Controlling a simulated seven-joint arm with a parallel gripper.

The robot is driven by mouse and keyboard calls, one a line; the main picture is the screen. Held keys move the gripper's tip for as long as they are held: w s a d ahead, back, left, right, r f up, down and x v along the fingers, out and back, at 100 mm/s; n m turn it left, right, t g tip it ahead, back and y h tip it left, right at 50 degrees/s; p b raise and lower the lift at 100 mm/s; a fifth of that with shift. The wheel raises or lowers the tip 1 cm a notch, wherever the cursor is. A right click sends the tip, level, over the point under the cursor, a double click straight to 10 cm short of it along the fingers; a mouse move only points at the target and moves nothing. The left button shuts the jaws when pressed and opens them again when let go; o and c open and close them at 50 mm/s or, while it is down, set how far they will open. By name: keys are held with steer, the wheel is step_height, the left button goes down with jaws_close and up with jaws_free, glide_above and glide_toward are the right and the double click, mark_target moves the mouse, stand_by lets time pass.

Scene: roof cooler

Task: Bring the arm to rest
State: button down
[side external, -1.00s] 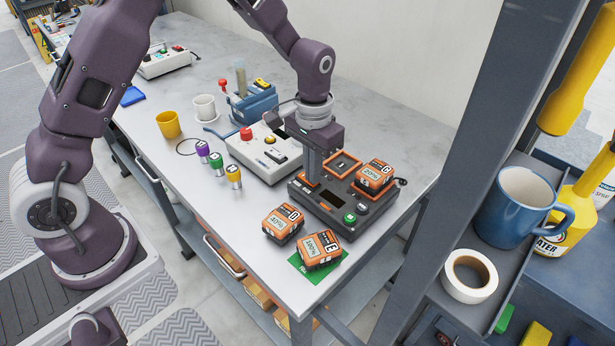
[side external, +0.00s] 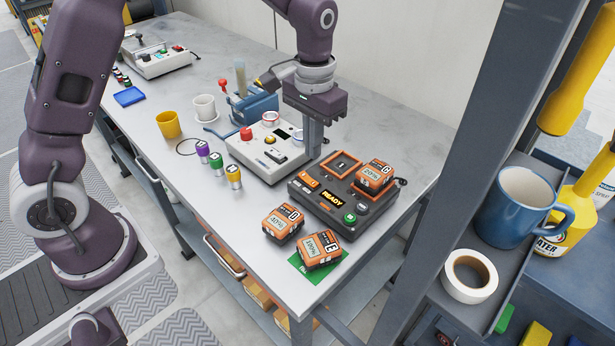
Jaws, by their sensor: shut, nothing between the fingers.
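My gripper (side external: 312,150) is shut and empty. It points down above the back edge of the dark charger (side external: 345,220), behind its orange-framed slots, and appears clear of it. The charger's display reads READY, and a green button sits near its front. Battery C (side external: 374,177), marked 20%, sits at the charger's right side. Battery D (side external: 283,223), marked 40%, lies on the table in front of the charger. Battery E (side external: 319,249), marked 100%, rests on a green mat (side external: 306,273).
A white control box (side external: 262,152) with a red button stands left of my gripper. Purple, green and yellow-topped cylinders (side external: 217,163), a yellow cup (side external: 168,125) and a white cup (side external: 205,107) stand further left. A grey post (side external: 455,160) rises at the right.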

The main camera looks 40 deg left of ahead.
steer(key=s+a+r+t, duration=0.3)
steer(key=s+r+t, duration=0.1)
steer(key=s+r, duration=1.25)
steer(key=s+f+t, duration=0.1)
steer(key=s+f, duration=0.1)
steer(key=s, duration=0.6)
steer(key=shift+s+t, duration=0.3)
steer(key=shift+s, duration=0.05)
